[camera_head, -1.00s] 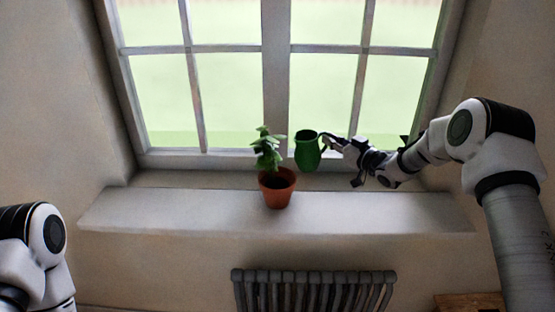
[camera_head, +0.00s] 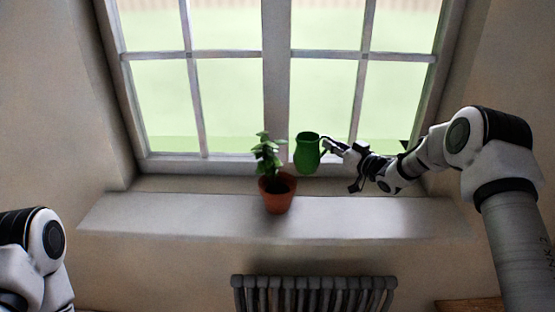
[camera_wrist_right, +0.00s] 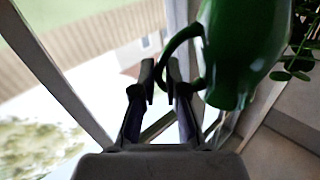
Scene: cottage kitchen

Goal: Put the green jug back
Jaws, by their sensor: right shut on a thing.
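The green jug (camera_head: 306,153) is held up by its handle over the window sill, beside and slightly behind the potted plant. It looks nearly upright in the head view. My right gripper (camera_head: 331,146) is shut on the jug's handle, to the right of the jug. In the right wrist view the jug (camera_wrist_right: 243,45) fills the upper right, and its handle passes between the fingers of my right gripper (camera_wrist_right: 163,80). I cannot tell the gap between the jug's base and the sill. My left gripper is out of view; only part of my left arm shows.
A plant in a terracotta pot (camera_head: 277,196) stands on the pale window sill (camera_head: 180,215), just left of the jug. The window (camera_head: 230,100) is behind. A dark radiator (camera_head: 315,293) is below the sill. The sill is clear at left and right.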

